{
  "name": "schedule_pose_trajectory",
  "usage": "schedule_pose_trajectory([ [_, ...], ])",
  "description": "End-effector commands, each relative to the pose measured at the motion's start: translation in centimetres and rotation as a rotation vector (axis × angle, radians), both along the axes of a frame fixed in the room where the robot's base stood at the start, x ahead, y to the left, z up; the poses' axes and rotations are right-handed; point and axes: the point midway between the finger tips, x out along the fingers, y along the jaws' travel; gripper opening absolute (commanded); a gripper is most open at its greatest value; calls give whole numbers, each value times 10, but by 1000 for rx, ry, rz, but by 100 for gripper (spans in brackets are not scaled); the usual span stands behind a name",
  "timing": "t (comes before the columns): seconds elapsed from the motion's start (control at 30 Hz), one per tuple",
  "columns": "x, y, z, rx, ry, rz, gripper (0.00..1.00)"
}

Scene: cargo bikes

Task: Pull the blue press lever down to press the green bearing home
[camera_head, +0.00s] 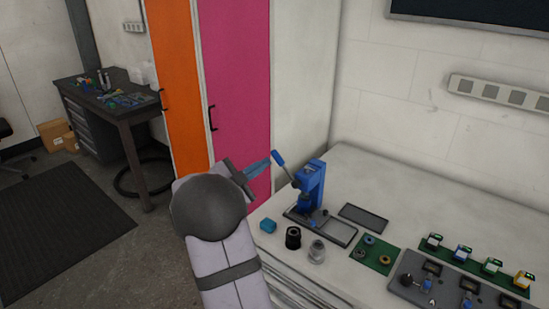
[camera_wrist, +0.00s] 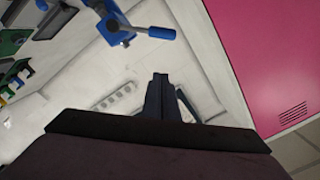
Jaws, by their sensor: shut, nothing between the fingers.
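The blue press (camera_head: 312,183) stands upright on a grey base at the left part of the white bench. Its lever rises to the upper left and ends in a blue handle (camera_head: 278,158). The blue handle (camera_wrist: 161,33) also shows in the wrist view, beyond my fingertips. My gripper (camera_head: 268,163) is shut and empty, its tips just left of the handle in the head view. In the wrist view my gripper (camera_wrist: 160,76) points towards the press, with a gap between tips and handle. I cannot make out the green bearing.
A green mat (camera_head: 374,263) with several rings and a dark tray (camera_head: 363,217) lie right. A pink cabinet door (camera_head: 238,90) is behind my gripper.

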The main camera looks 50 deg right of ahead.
Motion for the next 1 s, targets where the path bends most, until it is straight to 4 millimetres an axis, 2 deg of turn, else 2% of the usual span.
schedule_pose_trajectory([
  [0.5,1,-92,-1,3,1,-4,0],
  [0.7,18,-92,-20,3,1,1,0],
  [1.0,28,-94,-31,1,0,0,0],
])
